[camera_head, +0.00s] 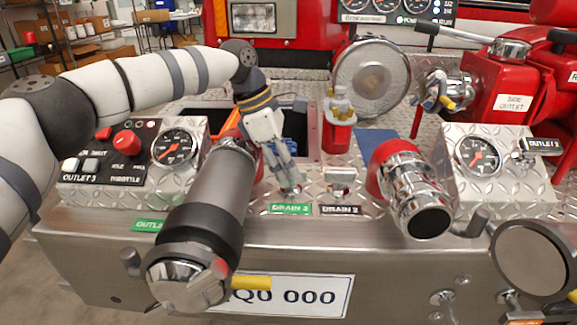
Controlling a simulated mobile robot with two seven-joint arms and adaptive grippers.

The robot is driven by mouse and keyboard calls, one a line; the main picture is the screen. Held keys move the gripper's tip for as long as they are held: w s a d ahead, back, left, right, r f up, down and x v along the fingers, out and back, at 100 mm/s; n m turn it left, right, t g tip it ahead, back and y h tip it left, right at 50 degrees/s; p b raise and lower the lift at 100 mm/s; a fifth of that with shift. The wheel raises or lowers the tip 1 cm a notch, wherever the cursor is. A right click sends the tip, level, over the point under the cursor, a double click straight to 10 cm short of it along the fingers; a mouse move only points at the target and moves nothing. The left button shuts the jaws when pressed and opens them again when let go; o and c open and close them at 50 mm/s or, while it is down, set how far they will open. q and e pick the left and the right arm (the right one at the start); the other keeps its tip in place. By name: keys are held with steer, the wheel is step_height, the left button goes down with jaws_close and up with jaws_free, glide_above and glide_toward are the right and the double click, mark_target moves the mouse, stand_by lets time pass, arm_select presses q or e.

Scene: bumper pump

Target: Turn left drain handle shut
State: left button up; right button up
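The left drain handle (290,191) is a small metal lever on the diamond-plate deck, above a green drain label (290,209). My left gripper (284,176) reaches down from above with its fingertips right at this handle and covers part of it. The fingers look close together, but I cannot tell whether they are shut on the handle or touching it. The right drain handle (340,180) stands to the right, above a black "DRAIN 2" label (340,210). My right gripper is not in view.
A large black and chrome outlet pipe (210,210) stands close to the left of my gripper. A red and chrome outlet (410,190) is at the right. A red holder with yellow parts (339,125) stands behind the handles. Gauge boxes (172,150) flank the deck.

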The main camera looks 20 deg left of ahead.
arm_select(q)
steer(key=v, duration=1.2)
steer(key=shift+f, duration=0.1)
